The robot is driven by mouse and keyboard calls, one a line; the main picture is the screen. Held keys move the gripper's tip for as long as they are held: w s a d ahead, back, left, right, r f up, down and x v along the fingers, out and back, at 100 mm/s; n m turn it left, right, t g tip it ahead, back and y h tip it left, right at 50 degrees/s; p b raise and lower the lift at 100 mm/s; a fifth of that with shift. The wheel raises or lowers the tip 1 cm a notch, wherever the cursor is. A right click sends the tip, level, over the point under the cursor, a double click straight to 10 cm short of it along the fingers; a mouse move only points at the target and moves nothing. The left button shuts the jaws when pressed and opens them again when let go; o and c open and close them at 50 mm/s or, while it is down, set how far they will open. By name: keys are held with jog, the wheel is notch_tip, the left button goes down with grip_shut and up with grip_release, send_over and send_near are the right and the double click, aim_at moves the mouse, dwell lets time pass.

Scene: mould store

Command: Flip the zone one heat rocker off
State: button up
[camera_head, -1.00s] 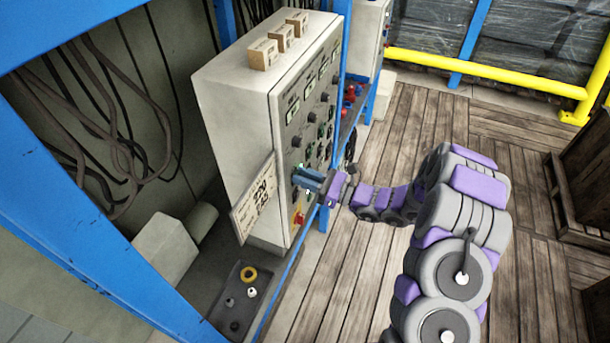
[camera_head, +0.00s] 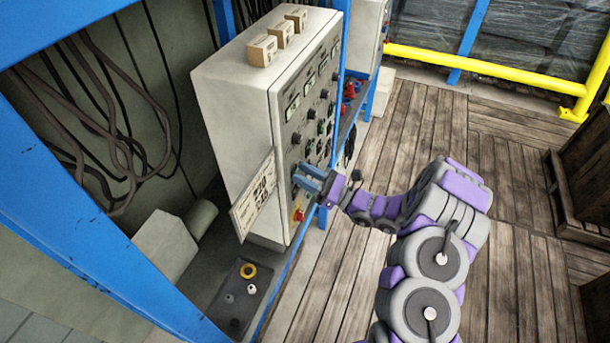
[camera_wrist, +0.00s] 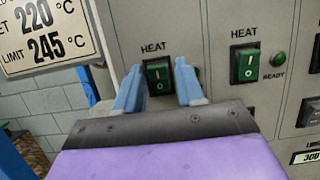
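In the wrist view a green heat rocker (camera_wrist: 158,76) in a black frame sits under a HEAT label, marked I above and O below. I cannot tell which half is pressed in, and no zone number is readable. A second green heat rocker (camera_wrist: 248,65) sits to its right. My gripper (camera_wrist: 160,84) is open and empty, one blue finger on each side of the left rocker. Contact with the panel cannot be told. In the head view my gripper (camera_head: 309,178) is at the lower front of the pale control cabinet (camera_head: 232,120) and hides the rocker.
A green READY lamp (camera_wrist: 278,59) is beside the right rocker; another is partly behind my right finger. A temperature card (camera_wrist: 45,30) hangs at the left. A red knob on yellow (camera_head: 298,214) is below my gripper. Blue frame posts (camera_head: 340,100) stand close by.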

jog(key=shift+o, duration=0.8)
jog(key=p+v, duration=0.2)
jog(key=v, duration=1.5)
jog(key=shift+d+f, duration=0.15)
jog(key=shift+d, duration=0.05)
jog(key=shift+s, duration=0.1)
